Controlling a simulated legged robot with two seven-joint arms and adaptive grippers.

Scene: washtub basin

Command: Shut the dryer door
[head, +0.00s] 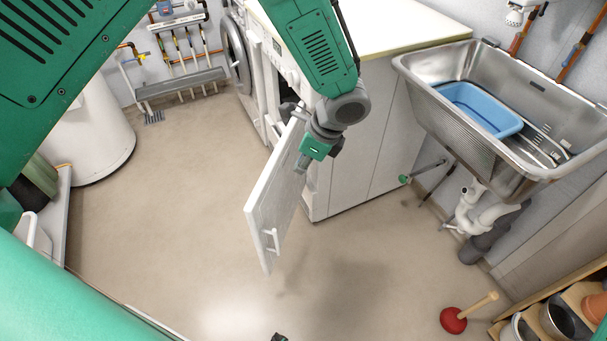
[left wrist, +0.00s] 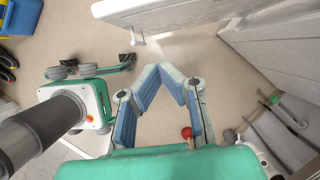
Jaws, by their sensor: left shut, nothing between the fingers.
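A white rectangular door (head: 272,200) with a bar handle (head: 271,240) stands swung open from the near front corner of the white units; I cannot tell for sure that it is the dryer's. In the left wrist view, the door (left wrist: 175,14) and its handle (left wrist: 138,38) show at the top. My left gripper (head: 300,168) points down on the handle side of the door, close to it; contact cannot be told. In the left wrist view, its blue-padded fingers (left wrist: 168,77) are shut and empty.
A round-door machine (head: 235,52) stands farther back. The steel sink (head: 440,118) with a blue basin (head: 482,108) and drain pipes (head: 480,215) is right. Floor (head: 180,200) left of the door is clear.

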